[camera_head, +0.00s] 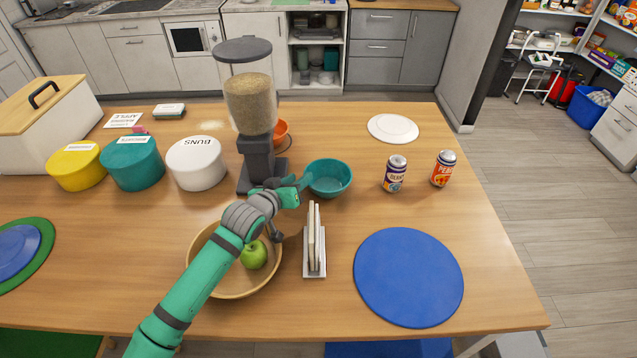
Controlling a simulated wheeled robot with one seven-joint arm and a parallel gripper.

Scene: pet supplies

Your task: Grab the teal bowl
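The teal bowl (331,180) stands upright on the wooden table, just right of the tall dispenser. It looks empty. My green and grey arm reaches up from the lower left, over the wooden fruit bowl. My gripper (304,183) is at the left rim of the teal bowl. The fingers are small and green against the teal rim, so I cannot tell whether they are open or shut, or touching the rim.
A grain dispenser (252,150) stands close left of my gripper, an orange bowl (281,131) behind it. A napkin holder (315,262) and wooden bowl (204,274) with a green apple (254,255) are in front. Two cans (395,174) (443,168) stand right. Front right holds a blue placemat (408,278).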

